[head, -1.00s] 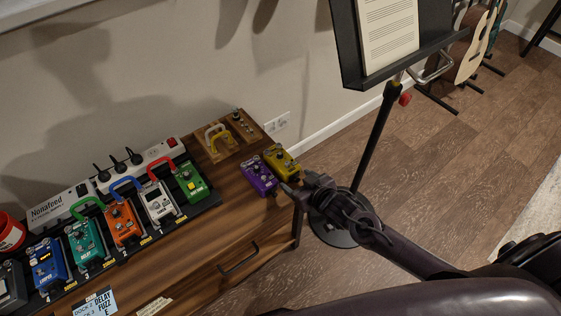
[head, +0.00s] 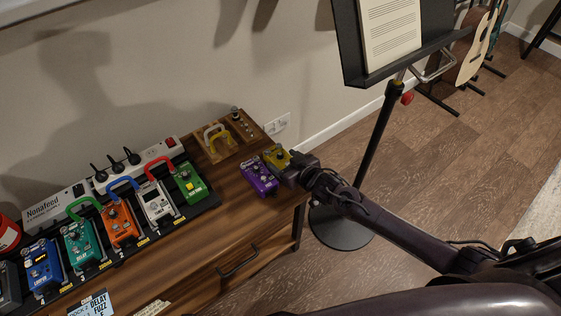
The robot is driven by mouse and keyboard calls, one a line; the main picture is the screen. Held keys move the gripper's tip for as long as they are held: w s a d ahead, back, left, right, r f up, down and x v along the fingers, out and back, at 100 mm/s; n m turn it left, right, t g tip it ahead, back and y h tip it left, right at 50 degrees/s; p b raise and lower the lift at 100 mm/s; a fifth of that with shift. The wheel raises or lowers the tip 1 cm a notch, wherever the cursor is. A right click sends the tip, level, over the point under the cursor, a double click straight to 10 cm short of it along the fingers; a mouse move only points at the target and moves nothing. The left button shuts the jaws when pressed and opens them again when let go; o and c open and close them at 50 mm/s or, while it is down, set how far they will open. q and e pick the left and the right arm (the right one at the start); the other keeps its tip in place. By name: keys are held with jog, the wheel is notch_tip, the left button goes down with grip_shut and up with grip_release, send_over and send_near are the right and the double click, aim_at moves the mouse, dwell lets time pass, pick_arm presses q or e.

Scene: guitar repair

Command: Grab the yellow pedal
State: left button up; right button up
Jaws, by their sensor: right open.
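The yellow pedal (head: 274,154) sits at the right end of the wooden cabinet top, just behind and right of the purple pedal (head: 259,178). My right gripper (head: 289,170) is open and is at the yellow pedal's near right side, covering part of it. Whether the fingers touch the pedal or reach around it cannot be told. My left gripper is out of view.
A pedalboard (head: 137,238) with several coloured pedals fills the cabinet's left and middle. A wooden tray (head: 222,154) with a yellow loop lies behind the purple pedal. A music stand (head: 377,130) rises right of the cabinet, near my right arm.

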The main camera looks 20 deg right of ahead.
jog(key=shift+c, duration=0.2)
jog(key=c, duration=0.7)
jog(key=shift+c, duration=1.2)
jog(key=shift+r, duration=0.15)
